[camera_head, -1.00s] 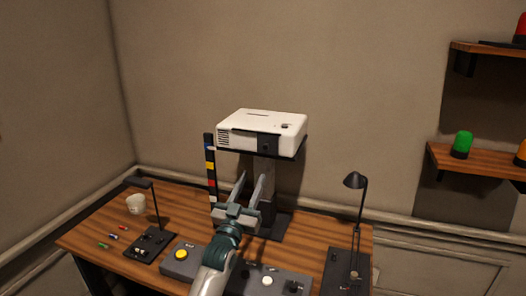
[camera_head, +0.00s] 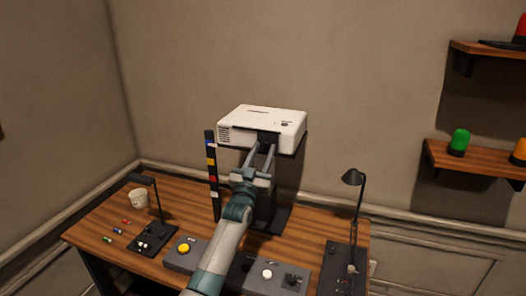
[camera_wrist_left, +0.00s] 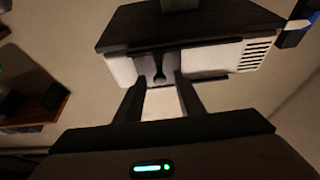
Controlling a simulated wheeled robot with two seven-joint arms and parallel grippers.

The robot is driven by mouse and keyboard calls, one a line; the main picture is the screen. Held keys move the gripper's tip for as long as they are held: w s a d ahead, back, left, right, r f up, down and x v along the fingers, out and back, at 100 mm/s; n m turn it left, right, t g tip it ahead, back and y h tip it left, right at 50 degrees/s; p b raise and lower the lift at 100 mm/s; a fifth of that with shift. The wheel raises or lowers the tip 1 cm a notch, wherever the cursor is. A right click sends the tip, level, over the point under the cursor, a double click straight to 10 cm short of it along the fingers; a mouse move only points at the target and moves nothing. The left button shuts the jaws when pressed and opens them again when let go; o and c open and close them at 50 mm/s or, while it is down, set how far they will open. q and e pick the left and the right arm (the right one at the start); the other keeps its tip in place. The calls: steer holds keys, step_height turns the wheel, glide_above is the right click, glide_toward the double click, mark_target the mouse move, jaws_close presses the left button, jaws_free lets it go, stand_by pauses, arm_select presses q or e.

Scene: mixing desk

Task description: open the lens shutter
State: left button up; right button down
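The white projector (camera_head: 262,118) sits on a dark raised stand above the desk. It also shows in the left wrist view, upside down, with its white front (camera_wrist_left: 215,60) below the dark shelf (camera_wrist_left: 190,25). My left gripper (camera_head: 263,148) is raised to the projector's front. In the wrist view its two fingers (camera_wrist_left: 160,85) are apart, on either side of a small dark grip piece of the lens shutter (camera_wrist_left: 158,68). I cannot tell whether they touch it. The fingers hide much of the shutter in the head view. My right gripper is not in view.
A striped upright strip (camera_head: 211,165) stands left of the projector stand. Desk lamps stand left and right (camera_head: 353,178).

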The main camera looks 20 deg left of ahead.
arm_select(q)
jaws_close()
steer(key=shift+a+b, duration=0.3)
steer(key=shift+a, duration=0.25)
steer(key=a+b, duration=0.2)
steer(key=a, duration=0.3)
steer(key=shift+w+a, duration=0.1)
steer(key=shift+a, duration=0.55)
jaws_free()
steer(key=shift+d, duration=0.1)
